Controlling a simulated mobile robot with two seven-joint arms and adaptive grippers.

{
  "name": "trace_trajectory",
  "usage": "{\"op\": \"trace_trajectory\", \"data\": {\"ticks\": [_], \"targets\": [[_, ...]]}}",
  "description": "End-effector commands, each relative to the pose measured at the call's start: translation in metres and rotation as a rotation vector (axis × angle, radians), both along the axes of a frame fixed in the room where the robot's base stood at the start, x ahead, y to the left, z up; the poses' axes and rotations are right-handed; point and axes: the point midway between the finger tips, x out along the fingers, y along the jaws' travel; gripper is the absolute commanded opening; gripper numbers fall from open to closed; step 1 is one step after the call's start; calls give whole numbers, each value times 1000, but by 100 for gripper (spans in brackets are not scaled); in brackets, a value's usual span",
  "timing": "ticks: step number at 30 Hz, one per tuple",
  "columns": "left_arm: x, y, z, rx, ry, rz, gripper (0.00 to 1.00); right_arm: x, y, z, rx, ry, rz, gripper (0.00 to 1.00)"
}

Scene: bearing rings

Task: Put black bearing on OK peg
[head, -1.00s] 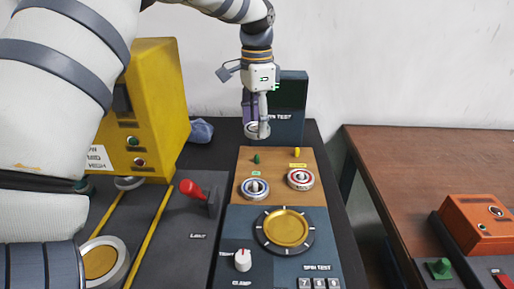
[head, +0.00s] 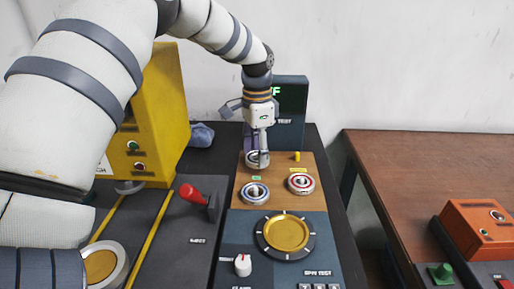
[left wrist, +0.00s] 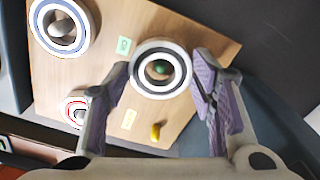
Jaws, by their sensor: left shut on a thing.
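My left gripper (head: 258,158) is shut on a bearing ring (left wrist: 160,92) with a dark band and pale rims. In the head view the ring (head: 250,159) is at the green OK peg at the back left of the wooden board. In the left wrist view, my left gripper (left wrist: 160,76) has a finger on each side of the ring, and the green peg (left wrist: 160,68) shows inside its bore, slightly off-centre. I cannot tell whether the ring is around the peg or just above it. The green label (head: 256,178) is in front. My right gripper is not in view.
A blue-banded bearing (head: 254,194) and a red-banded bearing (head: 300,184) sit at the board's front. A yellow peg (head: 297,156) stands bare at the right. A gold spin disc (head: 286,233), red-handled lever (head: 190,192) and yellow machine (head: 152,120) are nearby.

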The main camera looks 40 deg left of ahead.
Motion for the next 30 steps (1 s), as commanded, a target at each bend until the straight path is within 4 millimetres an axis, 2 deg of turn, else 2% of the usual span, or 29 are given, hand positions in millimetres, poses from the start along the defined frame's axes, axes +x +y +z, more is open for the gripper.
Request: {"op": "trace_trajectory", "data": {"ticks": [1, 2, 4, 12, 15, 17, 24, 30], "targets": [[0, 0, 1, 0, -2, 0, 23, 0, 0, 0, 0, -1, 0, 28], [0, 0, 1, 0, -1, 0, 55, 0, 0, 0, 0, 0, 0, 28], [0, 0, 1, 0, -1, 0, 71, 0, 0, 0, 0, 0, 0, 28], [0, 0, 1, 0, -1, 0, 71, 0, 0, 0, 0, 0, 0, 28], [1, 0, 7, 0, -2, 0, 71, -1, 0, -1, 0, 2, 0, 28], [1, 0, 18, 1, -5, 1, 71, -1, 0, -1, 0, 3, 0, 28], [1, 0, 87, 3, -6, 1, 71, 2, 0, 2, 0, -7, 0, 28], [1, 0, 124, 1, 0, 1, 71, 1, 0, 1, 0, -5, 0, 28]]}}
